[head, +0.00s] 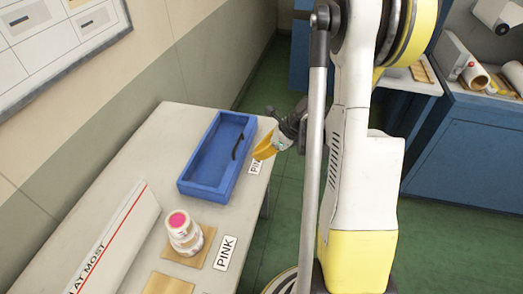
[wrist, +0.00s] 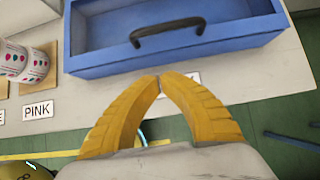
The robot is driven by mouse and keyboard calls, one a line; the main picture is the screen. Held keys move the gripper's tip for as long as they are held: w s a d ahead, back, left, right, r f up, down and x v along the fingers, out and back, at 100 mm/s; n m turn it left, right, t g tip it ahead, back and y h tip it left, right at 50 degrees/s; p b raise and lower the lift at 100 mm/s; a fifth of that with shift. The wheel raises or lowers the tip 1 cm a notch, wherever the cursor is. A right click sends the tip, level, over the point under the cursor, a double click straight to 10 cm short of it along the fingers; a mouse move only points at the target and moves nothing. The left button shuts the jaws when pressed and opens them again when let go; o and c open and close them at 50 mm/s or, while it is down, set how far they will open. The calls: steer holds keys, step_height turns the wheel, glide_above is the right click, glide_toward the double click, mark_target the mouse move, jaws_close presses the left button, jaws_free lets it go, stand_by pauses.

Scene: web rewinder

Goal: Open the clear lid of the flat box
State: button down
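The flat box is blue (head: 188,186) and lies on the pale table; its near wall (wrist: 180,54) fills the top of the wrist view. A dark handle (head: 238,147) lies across the box's opening, and the wrist view shows it as a black bar (wrist: 168,33) near the near wall. The clear lid itself is hard to make out; the handle's place suggests it lies flat over the box. My gripper (head: 262,151) is beside the box's right side, apart from the handle. Its yellow fingertips (wrist: 159,77) meet with nothing between them.
A white sign (head: 112,240) stands at the table's left. Another label (wrist: 180,83) lies by my fingertips. Green floor is open right of the table.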

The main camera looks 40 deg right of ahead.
steer(key=b+x, duration=0.1)
steer(key=x, duration=0.3)
steer(key=shift+f, duration=0.2)
steer(key=shift+w+a+r+b, duration=0.2)
steer(key=shift+w+a+r, duration=0.2)
steer(key=shift+r, duration=0.15)
steer(key=shift+w+a+r+b, duration=0.15)
steer(key=shift+w+a+r, duration=0.2)
steer(key=shift+r, duration=0.2)
steer(key=shift+w+r, duration=0.3)
steer(key=shift+r, duration=0.15)
steer(key=shift+r, duration=0.1)
steer(key=shift+r+g+h+p, duration=0.6)
steer(key=shift+r+g+p, duration=0.2)
steer(key=shift+r+p, duration=0.85)
steer(key=g+h+p, duration=0.3)
steer(key=g+p, duration=0.1)
steer(key=p, duration=0.2)
glide_toward(239, 154)
steer(key=w+a+r, duration=0.2)
steer(key=w, duration=0.1)
steer(key=shift+a+r, duration=0.25)
steer(key=shift+r, duration=0.05)
steer(key=shift+f+b, duration=0.1)
steer(key=shift+b, duration=0.2)
